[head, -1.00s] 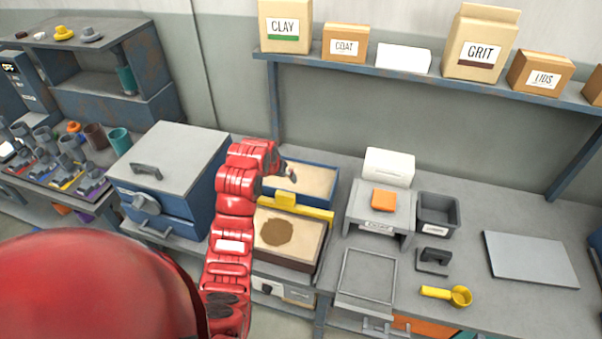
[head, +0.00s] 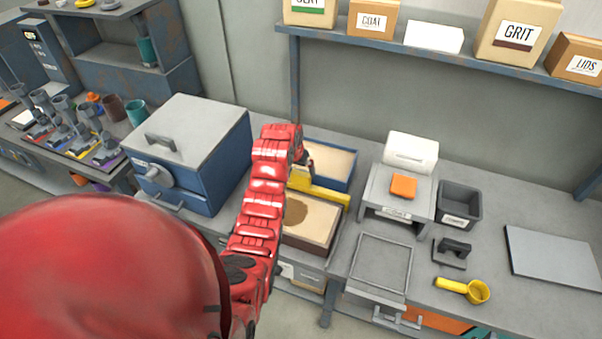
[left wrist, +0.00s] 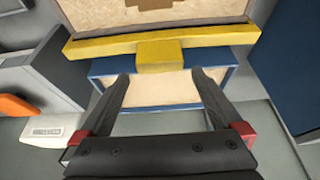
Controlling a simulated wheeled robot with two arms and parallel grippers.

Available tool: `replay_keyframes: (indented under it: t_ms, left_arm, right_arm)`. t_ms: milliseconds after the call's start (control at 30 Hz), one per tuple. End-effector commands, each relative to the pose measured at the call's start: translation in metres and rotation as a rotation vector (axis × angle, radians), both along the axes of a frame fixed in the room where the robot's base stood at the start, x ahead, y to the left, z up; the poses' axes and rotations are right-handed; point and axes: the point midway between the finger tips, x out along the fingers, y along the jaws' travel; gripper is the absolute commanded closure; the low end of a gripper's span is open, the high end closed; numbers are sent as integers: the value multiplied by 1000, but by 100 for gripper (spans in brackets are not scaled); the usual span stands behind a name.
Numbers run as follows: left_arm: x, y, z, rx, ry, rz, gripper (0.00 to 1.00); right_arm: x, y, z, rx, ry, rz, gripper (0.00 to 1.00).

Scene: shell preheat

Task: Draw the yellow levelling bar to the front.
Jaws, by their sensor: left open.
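The yellow levelling bar (head: 328,196) lies across the back of the brown-sided sand bed (head: 316,219), which has a dark brown patch. In the left wrist view the bar (left wrist: 105,46) runs across the top, with a raised yellow block (left wrist: 160,54) at its middle. My left gripper (head: 304,160) is at the back end of the bed, by the bar. In the left wrist view its open fingers (left wrist: 160,74) point at the block, one to each side, with the tips just short of it. My red arm hides part of the bar and bed in the head view. My right gripper is not in view.
A blue-rimmed sand tray (head: 352,166) lies behind the bar. A blue box oven (head: 232,165) stands left of my arm. To the right are a grey stand (head: 380,206) with an orange block (head: 403,186), a dark bin (head: 460,203) and a yellow scoop (head: 476,291).

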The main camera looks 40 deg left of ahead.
Motion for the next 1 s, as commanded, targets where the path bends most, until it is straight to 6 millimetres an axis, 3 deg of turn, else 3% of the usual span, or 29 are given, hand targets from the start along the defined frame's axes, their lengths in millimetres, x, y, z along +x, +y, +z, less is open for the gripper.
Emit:
replay_keyframes:
  t_ms: [433,867,1000]
  left_arm:
    - [18,4,-42,-2,2,1,0]
    - [20,5,-49,0,-1,0,0]
    - [20,5,-49,0,-1,0,23]
  right_arm:
    - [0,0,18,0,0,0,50]
    - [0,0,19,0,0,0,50]
    - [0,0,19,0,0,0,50]
